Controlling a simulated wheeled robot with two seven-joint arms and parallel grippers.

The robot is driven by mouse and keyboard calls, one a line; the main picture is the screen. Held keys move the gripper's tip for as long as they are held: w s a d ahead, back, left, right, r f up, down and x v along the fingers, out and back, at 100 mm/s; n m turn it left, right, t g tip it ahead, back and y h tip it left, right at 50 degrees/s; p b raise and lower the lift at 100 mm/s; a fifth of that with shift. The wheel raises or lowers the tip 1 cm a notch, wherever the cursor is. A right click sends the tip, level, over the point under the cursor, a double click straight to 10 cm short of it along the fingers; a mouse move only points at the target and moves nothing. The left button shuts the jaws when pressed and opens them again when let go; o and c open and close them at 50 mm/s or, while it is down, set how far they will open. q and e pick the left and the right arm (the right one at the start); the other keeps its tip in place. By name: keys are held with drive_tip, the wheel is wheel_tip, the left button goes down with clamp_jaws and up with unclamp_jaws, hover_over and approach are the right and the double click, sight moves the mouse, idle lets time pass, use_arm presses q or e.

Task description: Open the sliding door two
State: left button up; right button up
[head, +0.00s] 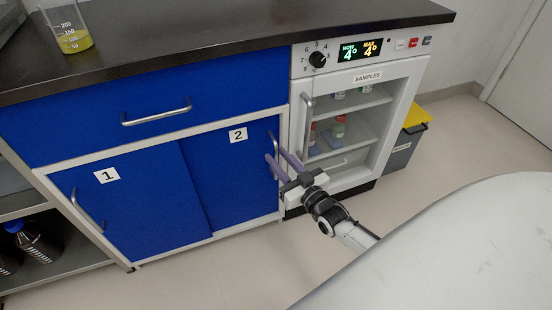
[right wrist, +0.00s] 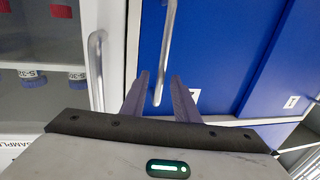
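Sliding door two (head: 225,185) is a blue panel labelled 2 at the right of the lower cabinet. It stands beside sliding door one (head: 115,210) and looks shut. Its upright metal handle (head: 273,142) is near the door's right edge and also shows in the right wrist view (right wrist: 168,50). My right gripper (head: 276,155) is open at the lower part of this handle. In the right wrist view its two purple fingers (right wrist: 160,85) lie on either side of the handle's lower end. I cannot tell whether they touch it. My left gripper is not in view.
A samples fridge (head: 410,110) with its own upright handle (head: 307,122) stands close to the right of door two. A blue drawer (head: 200,110) is above the doors. A beaker of yellow liquid (head: 73,38) stands on the dark counter. Open floor lies in front.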

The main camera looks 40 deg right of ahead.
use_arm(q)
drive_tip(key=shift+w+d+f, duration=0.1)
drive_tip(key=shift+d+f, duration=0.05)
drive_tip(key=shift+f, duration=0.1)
use_arm(e)
drive_tip(key=shift+w, duration=0.95)
drive_tip(key=shift+c, duration=0.4)
clamp_jaws()
